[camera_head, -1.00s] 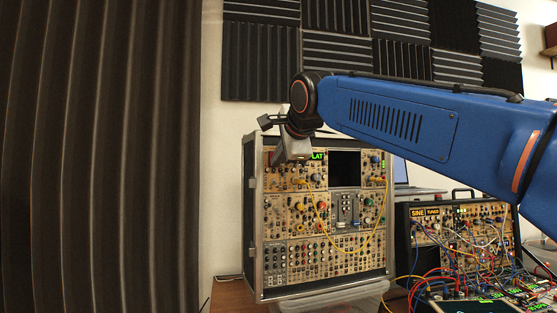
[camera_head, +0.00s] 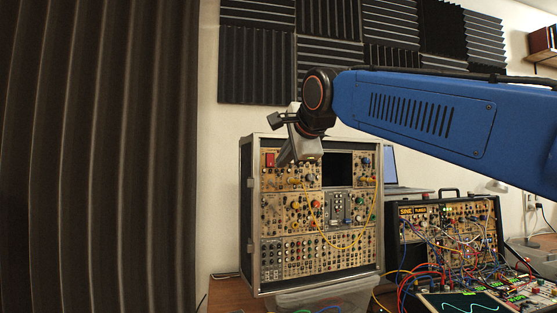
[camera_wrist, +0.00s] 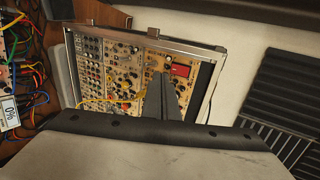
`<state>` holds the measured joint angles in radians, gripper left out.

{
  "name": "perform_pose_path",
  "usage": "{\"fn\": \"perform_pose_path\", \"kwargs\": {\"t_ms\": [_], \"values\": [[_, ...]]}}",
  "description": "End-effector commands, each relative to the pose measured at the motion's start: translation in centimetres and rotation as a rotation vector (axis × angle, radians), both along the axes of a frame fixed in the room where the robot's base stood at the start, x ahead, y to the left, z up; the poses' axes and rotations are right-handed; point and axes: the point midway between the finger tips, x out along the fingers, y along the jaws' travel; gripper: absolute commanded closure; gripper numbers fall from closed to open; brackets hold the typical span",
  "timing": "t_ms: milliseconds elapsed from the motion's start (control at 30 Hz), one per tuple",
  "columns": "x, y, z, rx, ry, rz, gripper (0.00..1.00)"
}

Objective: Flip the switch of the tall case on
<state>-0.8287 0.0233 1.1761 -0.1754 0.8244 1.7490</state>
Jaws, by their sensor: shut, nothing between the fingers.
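My gripper (camera_head: 283,163) is in front of the top row, just right of the switch. In the wrist view, the switch (camera_wrist: 180,71) shows beside the tips of my shut, empty gripper (camera_wrist: 161,77), with the case (camera_wrist: 140,42) tilted behind. I cannot tell how far the tips are from the panel.
A yellow cable (camera_head: 345,247) hangs across the case's front. A lower black case (camera_head: 393,240) with many patch cables stands to the right, a laptop (camera_head: 389,165) behind it. A dark ribbed curtain (camera_head: 100,150) fills the left, and foam panels (camera_head: 257,65) cover the wall.

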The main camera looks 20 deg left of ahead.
Motion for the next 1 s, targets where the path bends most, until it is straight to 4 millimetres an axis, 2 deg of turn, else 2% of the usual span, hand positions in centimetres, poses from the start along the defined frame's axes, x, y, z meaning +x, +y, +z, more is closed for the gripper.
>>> {"fn": "perform_pose_path", "kwargs": {"t_ms": [300, 433, 1000], "values": [[-3.8, -3.1, 0.9, 0.001, 0.000, 0.000, 1.00], [-4.8, -3.9, 1.1, 0.001, 0.001, 0.000, 1.00], [-5.7, -4.5, 1.3, 0.000, 0.000, 0.001, 1.00]]}}
